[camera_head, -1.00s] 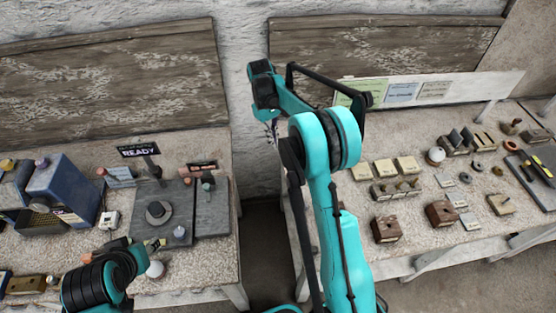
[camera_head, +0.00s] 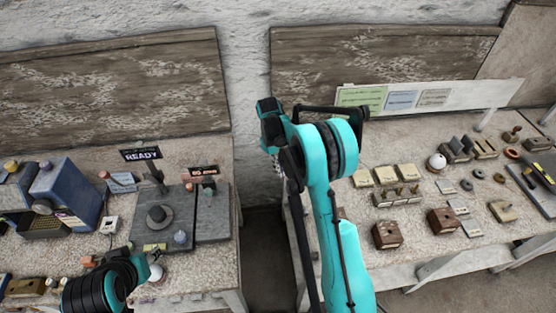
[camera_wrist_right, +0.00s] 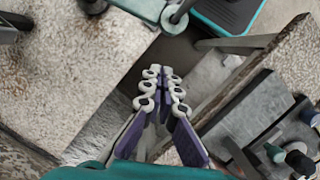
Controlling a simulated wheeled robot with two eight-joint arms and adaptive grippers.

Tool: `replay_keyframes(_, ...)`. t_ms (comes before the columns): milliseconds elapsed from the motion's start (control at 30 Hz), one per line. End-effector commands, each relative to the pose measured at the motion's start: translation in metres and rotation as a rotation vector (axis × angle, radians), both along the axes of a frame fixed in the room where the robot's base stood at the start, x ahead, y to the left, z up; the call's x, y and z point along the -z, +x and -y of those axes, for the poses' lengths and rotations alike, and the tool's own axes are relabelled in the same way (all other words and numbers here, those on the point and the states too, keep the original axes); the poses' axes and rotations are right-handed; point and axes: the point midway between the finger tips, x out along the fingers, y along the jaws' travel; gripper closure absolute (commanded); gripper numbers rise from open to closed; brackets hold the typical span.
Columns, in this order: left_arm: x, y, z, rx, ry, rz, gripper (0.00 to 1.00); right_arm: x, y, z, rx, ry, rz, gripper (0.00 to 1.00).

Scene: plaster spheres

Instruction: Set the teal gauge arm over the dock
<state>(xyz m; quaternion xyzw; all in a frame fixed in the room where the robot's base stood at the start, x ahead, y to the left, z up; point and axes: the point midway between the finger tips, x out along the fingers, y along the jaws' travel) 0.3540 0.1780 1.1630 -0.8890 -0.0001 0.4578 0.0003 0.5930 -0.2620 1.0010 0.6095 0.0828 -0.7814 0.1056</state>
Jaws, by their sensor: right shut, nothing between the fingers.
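On the left table, a dark grey plate (camera_head: 166,235) carries a round disc with a knob (camera_head: 157,215). A narrower grey plate (camera_head: 212,228) beside it bears a small upright part with a teal-looking top (camera_head: 208,184); I cannot tell for sure which part is the gauge arm or the dock. My right gripper (camera_head: 277,168) hangs over the gap between the tables, right of the plates. In the wrist view its fingers (camera_wrist_right: 162,84) are together and empty, with the grey plate (camera_wrist_right: 248,115) at right. My left gripper (camera_head: 150,268) is low at the left table's front; its fingers are unclear.
A READY sign (camera_head: 141,154) and a second small sign (camera_head: 204,171) stand behind the plates. A blue box (camera_head: 67,192) is at left. The right table holds several blocks (camera_head: 388,232), a white ball (camera_head: 436,161) and a tray. A white ball (camera_head: 155,273) lies by my left gripper.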

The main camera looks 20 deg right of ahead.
Motion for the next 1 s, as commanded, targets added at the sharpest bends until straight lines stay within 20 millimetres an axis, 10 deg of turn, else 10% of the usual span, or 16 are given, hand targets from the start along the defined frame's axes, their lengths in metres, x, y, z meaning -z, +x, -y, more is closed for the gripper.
replay_keyframes(300, 0.002, 0.000, 0.000, 0.000, 0.000, 0.000, 0.60, 0.000, -0.036, 0.010, 0.001, 0.000, 0.000, 1.00)
replay_keyframes(1000, 0.005, 0.000, 0.000, 0.000, 0.000, 0.000, 0.60, 0.001, -0.047, 0.010, -0.047, 0.001, 0.000, 1.00)
